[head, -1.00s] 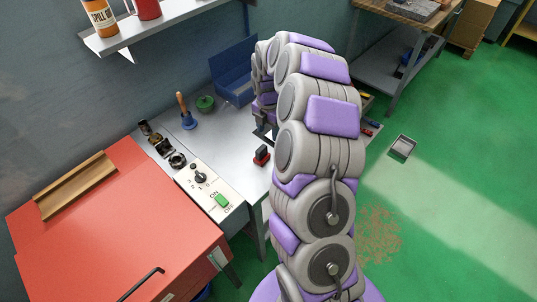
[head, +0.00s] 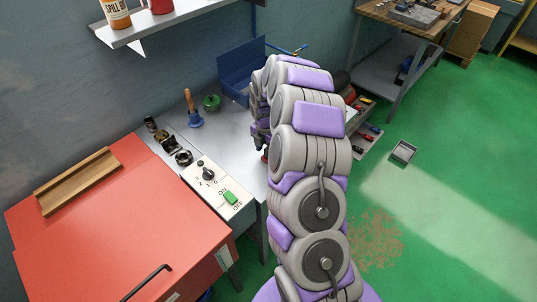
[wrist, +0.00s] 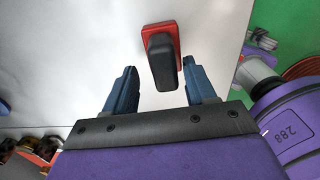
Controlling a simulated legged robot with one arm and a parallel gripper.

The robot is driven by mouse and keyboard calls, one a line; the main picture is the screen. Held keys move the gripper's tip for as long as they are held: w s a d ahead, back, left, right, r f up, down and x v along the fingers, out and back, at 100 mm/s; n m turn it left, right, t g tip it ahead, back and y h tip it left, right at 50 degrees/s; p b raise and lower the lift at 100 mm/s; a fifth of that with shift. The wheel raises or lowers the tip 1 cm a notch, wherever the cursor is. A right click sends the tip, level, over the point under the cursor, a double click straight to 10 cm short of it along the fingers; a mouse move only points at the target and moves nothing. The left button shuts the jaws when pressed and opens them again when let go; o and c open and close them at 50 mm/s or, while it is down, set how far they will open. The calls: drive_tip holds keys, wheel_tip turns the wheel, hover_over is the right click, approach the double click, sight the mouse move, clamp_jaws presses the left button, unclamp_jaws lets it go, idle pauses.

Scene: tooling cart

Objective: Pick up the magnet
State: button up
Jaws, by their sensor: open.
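The magnet, a red block with a black handle, stands on the light grey tabletop. In the wrist view the magnet (wrist: 161,62) lies in front of my gripper, centred between the two fingers. Its black handle reaches back into the gap between the fingertips. My gripper (wrist: 162,82) is open, with a blue finger on each side of the handle and visible space on both sides. In the head view only a small red part of the magnet (head: 265,157) shows, below my gripper (head: 261,143). My arm hides most of both there.
Left on the bench are a control panel (head: 213,190), dark metal fittings (head: 168,143), a wooden-handled blue tool (head: 193,118) and a green round item (head: 211,102). A blue bin (head: 237,75) stands behind. A red cabinet (head: 120,215) fills the left front. A shelf (head: 150,35) overhangs.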

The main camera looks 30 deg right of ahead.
drive_tip(key=shift+a, duration=0.2)
drive_tip(key=shift+c, duration=1.4)
drive_tip(key=d, duration=0.3)
drive_tip(key=shift+d+f, duration=0.1)
drive_tip(key=shift+f, duration=0.1)
drive_tip(key=c, duration=0.5)
drive_tip(key=shift+d, duration=0.15)
drive_tip(key=shift+c, duration=0.6)
clamp_jaws()
drive_tip(key=shift+a+r, duration=0.2)
drive_tip(key=shift+a, duration=1.3)
drive_tip(key=shift+d, duration=0.2)
drive_tip(key=d+r+p, duration=0.1)
drive_tip(key=d+r, duration=0.1)
drive_tip(key=r, duration=0.1)
drive_tip(key=shift+d, duration=0.1)
drive_tip(key=shift+s+r, duration=0.2)
drive_tip(key=shift+r, duration=0.1)
drive_tip(key=s+d+r+p, duration=0.1)
drive_tip(key=s+d+p, duration=0.1)
drive_tip(key=s+d, duration=0.6)
drive_tip(key=s, duration=0.4)
drive_tip(key=shift+r+p, duration=0.2)
drive_tip(key=shift+p, duration=0.15)
